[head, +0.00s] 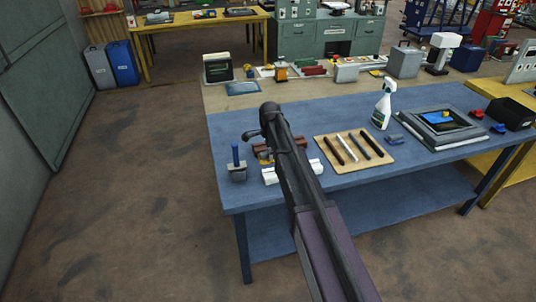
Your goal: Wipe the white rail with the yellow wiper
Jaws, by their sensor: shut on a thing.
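My gripper (253,134) is at the far end of my dark arm, over the front left of the blue table (420,162). My own arm hides most of it, and its fingertips are not clear. A small yellow patch, which looks like the yellow wiper (265,157), shows at the arm's left edge, below the gripper; the rest is hidden. A slim white rail (348,148) lies on a tan board with dark red, grey and black rails. It is right of my arm, apart from the gripper.
White blocks (271,176) and brown blocks (299,142) show around my arm. A blue-handled tool stands in a grey holder (238,174) at the left. Table front right is clear.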

